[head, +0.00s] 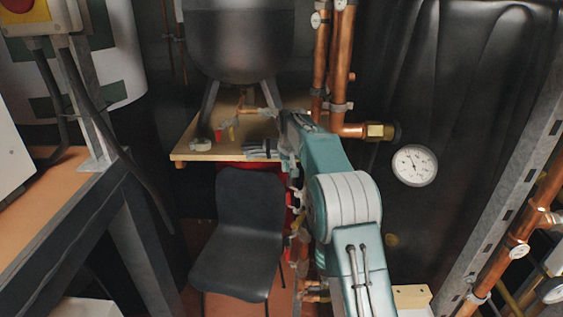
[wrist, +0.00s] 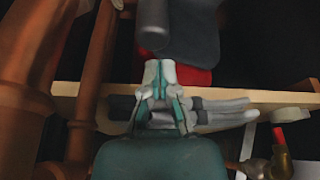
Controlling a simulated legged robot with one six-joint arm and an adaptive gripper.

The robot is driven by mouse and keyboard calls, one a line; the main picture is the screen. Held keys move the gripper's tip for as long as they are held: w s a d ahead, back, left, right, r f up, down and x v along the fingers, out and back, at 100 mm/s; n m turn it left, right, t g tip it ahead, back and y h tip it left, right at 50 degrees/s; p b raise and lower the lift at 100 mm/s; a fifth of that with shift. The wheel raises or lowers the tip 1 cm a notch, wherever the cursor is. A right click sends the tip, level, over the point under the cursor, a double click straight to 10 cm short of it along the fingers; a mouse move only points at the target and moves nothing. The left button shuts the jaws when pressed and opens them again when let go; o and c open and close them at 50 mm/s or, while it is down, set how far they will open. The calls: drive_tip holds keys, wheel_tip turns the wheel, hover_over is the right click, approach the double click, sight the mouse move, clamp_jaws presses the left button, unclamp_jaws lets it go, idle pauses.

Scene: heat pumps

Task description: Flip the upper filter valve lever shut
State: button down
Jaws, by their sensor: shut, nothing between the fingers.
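My gripper (wrist: 160,68) is shut and empty, with its fingertips together over the front edge of the wooden shelf in the wrist view. A dark grey rounded bar (wrist: 154,28) shows just beyond the fingertips; I cannot tell whether they touch. I cannot pick out the upper filter valve lever with certainty. A brass fitting with a red part (wrist: 279,136) is at the lower right of the wrist view, apart from my gripper. In the head view my arm hides much of the pipework below the shelf.
Grey gloves (wrist: 215,112) lie on the wooden shelf (head: 190,154), close to my gripper. A dark chair (head: 245,225) stands below. Copper pipes (head: 340,60) and a round gauge (head: 414,165) are to the right. A workbench (head: 50,200) stands at the left.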

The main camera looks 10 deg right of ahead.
drive_tip(key=shift+s+f, duration=0.15)
drive_tip(key=shift+s, duration=1.15)
